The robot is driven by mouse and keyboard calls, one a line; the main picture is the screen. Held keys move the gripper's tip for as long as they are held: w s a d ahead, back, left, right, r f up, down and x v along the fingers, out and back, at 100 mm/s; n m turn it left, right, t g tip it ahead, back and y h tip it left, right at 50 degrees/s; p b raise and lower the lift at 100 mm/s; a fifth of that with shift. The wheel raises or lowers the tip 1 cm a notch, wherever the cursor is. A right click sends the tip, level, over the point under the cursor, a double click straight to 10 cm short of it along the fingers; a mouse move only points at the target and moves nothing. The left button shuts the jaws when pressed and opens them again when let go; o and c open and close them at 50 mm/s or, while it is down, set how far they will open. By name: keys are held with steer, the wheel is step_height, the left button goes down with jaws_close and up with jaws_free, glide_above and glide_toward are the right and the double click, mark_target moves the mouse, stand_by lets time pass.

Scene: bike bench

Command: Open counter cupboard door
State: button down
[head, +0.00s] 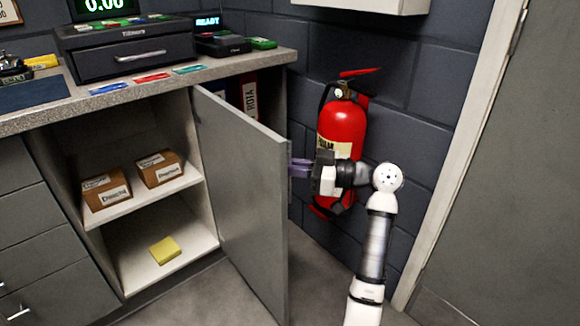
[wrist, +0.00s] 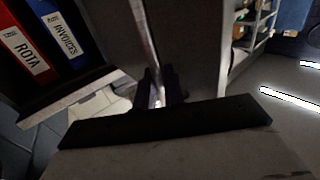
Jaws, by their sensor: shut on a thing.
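The counter cupboard door (head: 243,185) is grey and stands swung well out, with the shelves inside in plain view. My gripper (head: 298,168) is on the right side of the door, close to its free edge, and points left at it. In the wrist view my gripper (wrist: 158,98) is closed around the lower end of a thin, light upright strip (wrist: 146,42), which looks like the door's handle. The grip itself is dark there, and the door hides the fingertips in the head view.
A red fire extinguisher (head: 342,130) hangs on the wall just behind my gripper. Cardboard boxes (head: 107,191) and a yellow block (head: 165,250) sit inside the cupboard. Binders (wrist: 65,35) stand in a shelf beside the door. The floor in front is clear.

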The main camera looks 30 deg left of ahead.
steer(key=shift+a, duration=0.1)
steer(key=c, duration=1.6)
jaws_free()
steer(key=v, duration=1.3)
steer(key=shift+d, duration=0.4)
steer(key=shift+w, duration=0.1)
